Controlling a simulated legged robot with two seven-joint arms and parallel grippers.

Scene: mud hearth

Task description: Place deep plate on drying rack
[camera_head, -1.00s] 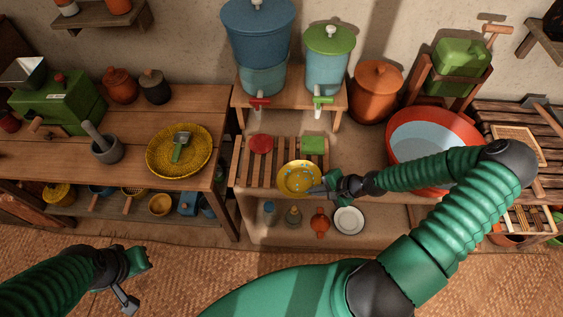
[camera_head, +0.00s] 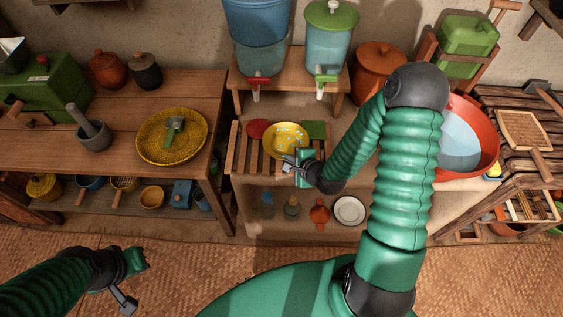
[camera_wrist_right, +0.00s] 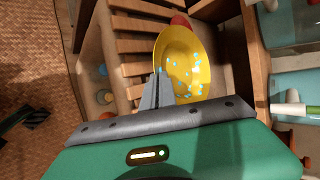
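The yellow deep plate (camera_head: 285,141), speckled with light blue spots, is over the slatted wooden drying rack (camera_head: 242,158). In the right wrist view the plate (camera_wrist_right: 186,62) appears tilted, with rack slats (camera_wrist_right: 132,47) beside and below it. I cannot tell whether it rests on the slats. My right gripper (camera_head: 291,161) is at the plate's near rim; its fingers (camera_wrist_right: 158,88) are close together with the rim between them. My left gripper (camera_head: 137,283) is open and empty, low on the left, over the woven floor.
A red lid (camera_head: 257,129) and a green block (camera_head: 315,129) are at the rack's back. Two water dispensers (camera_head: 331,52) stand behind. An orange basin of water (camera_head: 484,135) is to the right. A yellow woven tray (camera_head: 150,150) is on the left table.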

